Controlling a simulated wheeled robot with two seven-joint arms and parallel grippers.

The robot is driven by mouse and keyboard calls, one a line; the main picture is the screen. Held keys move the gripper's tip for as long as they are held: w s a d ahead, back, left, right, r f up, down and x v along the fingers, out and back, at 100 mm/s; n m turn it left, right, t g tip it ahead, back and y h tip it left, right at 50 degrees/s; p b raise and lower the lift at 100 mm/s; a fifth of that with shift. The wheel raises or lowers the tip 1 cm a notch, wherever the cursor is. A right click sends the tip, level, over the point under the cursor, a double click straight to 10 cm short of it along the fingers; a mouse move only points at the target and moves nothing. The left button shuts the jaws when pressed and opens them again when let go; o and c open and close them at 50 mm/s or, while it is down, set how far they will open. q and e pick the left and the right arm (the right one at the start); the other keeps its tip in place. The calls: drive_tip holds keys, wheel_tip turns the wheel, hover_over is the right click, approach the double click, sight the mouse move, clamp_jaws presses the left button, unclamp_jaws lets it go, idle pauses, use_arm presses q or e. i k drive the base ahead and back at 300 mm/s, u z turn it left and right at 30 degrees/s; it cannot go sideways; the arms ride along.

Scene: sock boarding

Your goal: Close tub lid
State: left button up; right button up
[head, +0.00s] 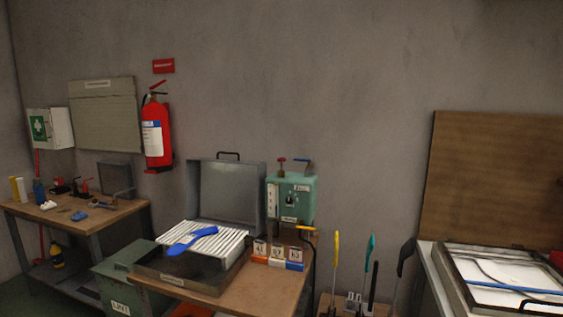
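The tub (178,281) is a dark, shallow box on the wooden table, with a small label on its front. Its grey metal lid (226,192) stands open and upright at the back, with a dark handle on its top edge. A pale ribbed rack (218,246) rests on the tub, and a blue tool (182,246) lies across the rack. The inside of the tub is mostly hidden. Neither of my grippers is in view.
A green control box (291,199) stands right of the lid, with several small cartons (277,255) in front. A green bin (118,280) is at left. Upright tools (336,262) stand right of the table, before a tray (470,290). A workbench (85,222) is far left.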

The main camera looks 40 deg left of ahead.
sight(192, 164)
drive_tip(key=z, duration=0.15)
drive_tip(key=i, duration=0.25)
drive_tip(key=u, duration=1.75)
